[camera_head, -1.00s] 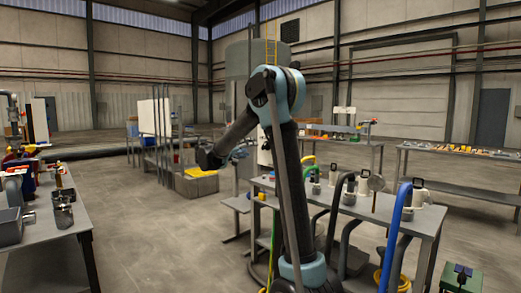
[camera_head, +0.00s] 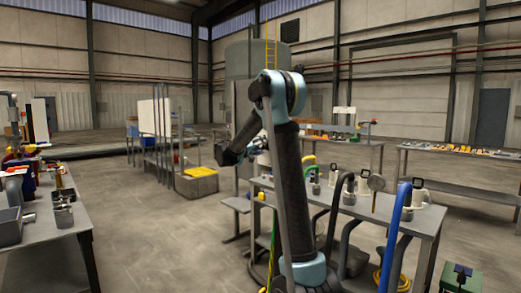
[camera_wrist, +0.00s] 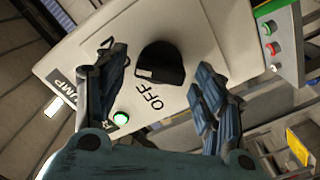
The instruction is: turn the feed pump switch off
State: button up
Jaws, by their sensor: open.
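In the wrist view, a black switch knob (camera_wrist: 162,64) sits on a pale panel (camera_wrist: 208,42). The panel carries the word OFF beside the knob and a partly hidden label ending in "UMP". A pale mark shows on the knob's lower-left edge; I cannot tell which setting it points to. A green lamp (camera_wrist: 122,117) on the panel glows. My gripper (camera_wrist: 158,66) is open, with one finger on each side of the knob; contact is not clear. In the head view, my gripper (camera_head: 257,147) is small, and the panel is mostly hidden behind my arm.
A second box with a red button (camera_wrist: 270,27) and a green one is at the wrist view's right edge. In the head view, a bench (camera_head: 408,222) with hoses and jugs stands right of my arm. Another bench (camera_head: 50,228) is at left, with open floor between.

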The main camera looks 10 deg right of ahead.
jog(key=c, duration=1.1)
jog(key=shift+o, duration=0.2)
